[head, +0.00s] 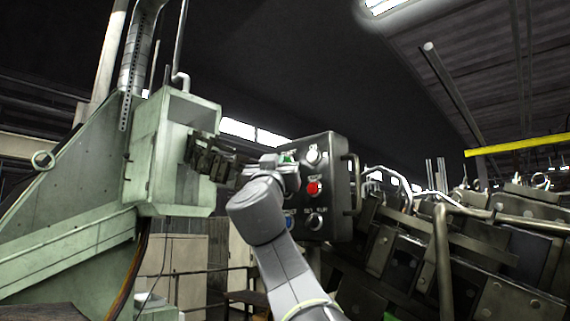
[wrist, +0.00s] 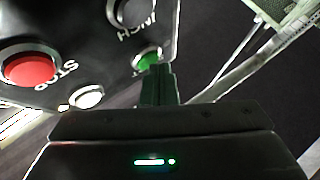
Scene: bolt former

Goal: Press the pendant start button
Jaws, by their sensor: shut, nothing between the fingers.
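The pendant (head: 338,225) is a dark box with several round controls, in the middle of the head view. Its green start button (wrist: 148,57) shows at the tips of my gripper (wrist: 156,70) in the wrist view, with its label partly hidden.
The red stop button (wrist: 30,67), a white lamp or button (wrist: 87,97) and the inch knob (wrist: 132,12) are close by on the panel. A green machine housing (head: 172,150) stands left, and dark machinery (head: 480,250) with pipes fills the right.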

